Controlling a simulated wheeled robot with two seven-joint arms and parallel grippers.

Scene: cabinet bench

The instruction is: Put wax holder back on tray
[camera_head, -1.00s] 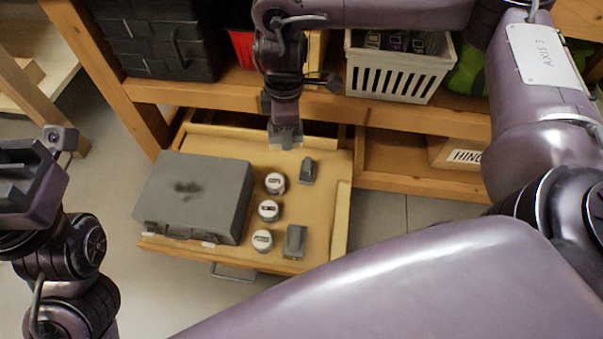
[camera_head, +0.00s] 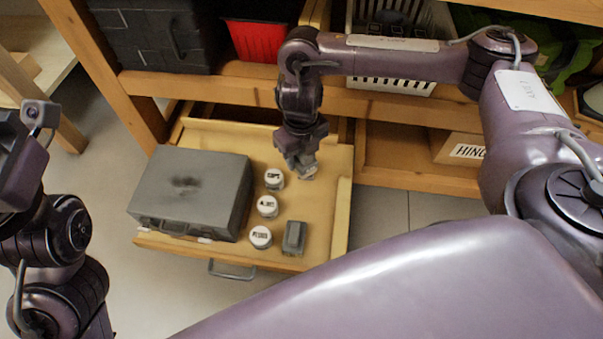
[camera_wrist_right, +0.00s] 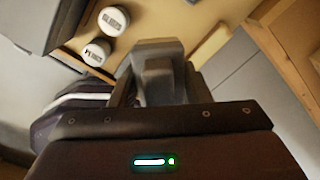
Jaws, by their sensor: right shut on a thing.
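My right gripper (camera_head: 300,172) is low over the pulled-out wooden drawer tray (camera_head: 335,215), at its back right. It is shut on a small grey block, which I take to be the wax holder (camera_head: 309,174). In the right wrist view the grey wax holder (camera_wrist_right: 158,72) shows between the fingers. Whether it touches the tray is hidden. A second grey block (camera_head: 294,238) stands at the tray's front right. My left gripper (camera_head: 15,155) is at the left edge, partly cut off, and its jaws cannot be made out.
A grey case (camera_head: 190,190) fills the tray's left side. Three white-lidded jars stand in a row beside it: back (camera_head: 274,179), middle (camera_head: 267,206), front (camera_head: 260,237). The shelf edge (camera_head: 230,90) and a white basket (camera_head: 390,85) are behind my right arm.

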